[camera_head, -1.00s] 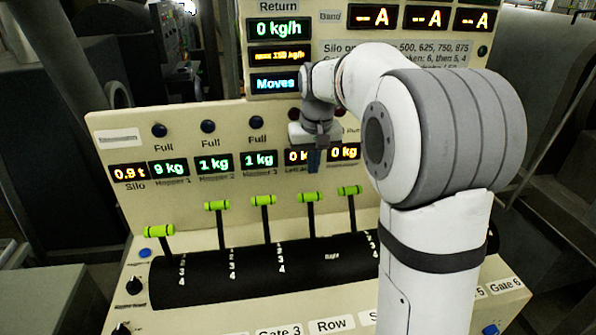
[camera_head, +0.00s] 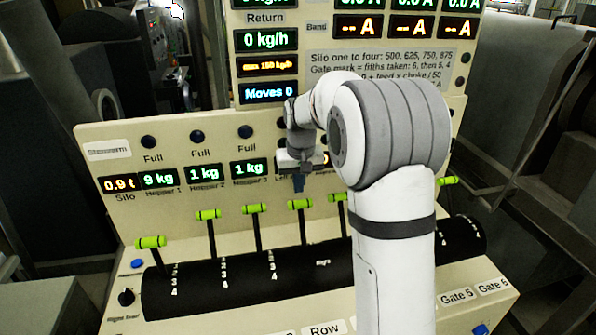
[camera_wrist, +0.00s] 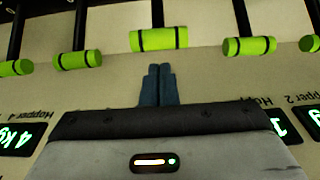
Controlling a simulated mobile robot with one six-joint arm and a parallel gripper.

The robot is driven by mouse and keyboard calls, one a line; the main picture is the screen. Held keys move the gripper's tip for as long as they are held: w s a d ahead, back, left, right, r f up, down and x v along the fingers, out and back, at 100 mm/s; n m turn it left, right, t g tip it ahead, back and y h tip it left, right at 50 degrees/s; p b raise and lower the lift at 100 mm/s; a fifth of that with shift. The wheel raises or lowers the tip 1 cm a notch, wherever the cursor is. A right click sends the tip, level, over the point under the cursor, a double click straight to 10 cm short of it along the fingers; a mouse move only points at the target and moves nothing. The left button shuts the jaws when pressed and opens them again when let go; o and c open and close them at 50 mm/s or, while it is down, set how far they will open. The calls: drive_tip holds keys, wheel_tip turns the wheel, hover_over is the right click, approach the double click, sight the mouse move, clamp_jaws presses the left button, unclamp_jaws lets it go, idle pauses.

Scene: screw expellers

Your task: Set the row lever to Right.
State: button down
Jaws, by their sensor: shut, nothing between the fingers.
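The row lever is the green-handled one (camera_head: 300,204), fourth from the left on the black drum, in line with the "Row" label. Its black stem stands up, and a word that reads like "Right" shows on the drum below it. My gripper (camera_head: 299,184) is just above and behind its handle, with its blue fingers shut and empty. In the wrist view the shut fingers (camera_wrist: 159,70) point at the middle green handle (camera_wrist: 158,39), which looks like the row lever. A small gap shows between them; contact cannot be told.
Neighbouring levers stand close on both sides, with green handles at left (camera_head: 254,208) and right (camera_head: 338,197). The display panel (camera_head: 180,150) rises behind the levers. My arm hides part of the drum (camera_head: 220,285) and the levers at right.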

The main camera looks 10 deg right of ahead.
drive_tip(key=f, duration=0.3)
drive_tip(key=shift+w+f, duration=0.25)
drive_tip(key=shift+f, duration=0.1)
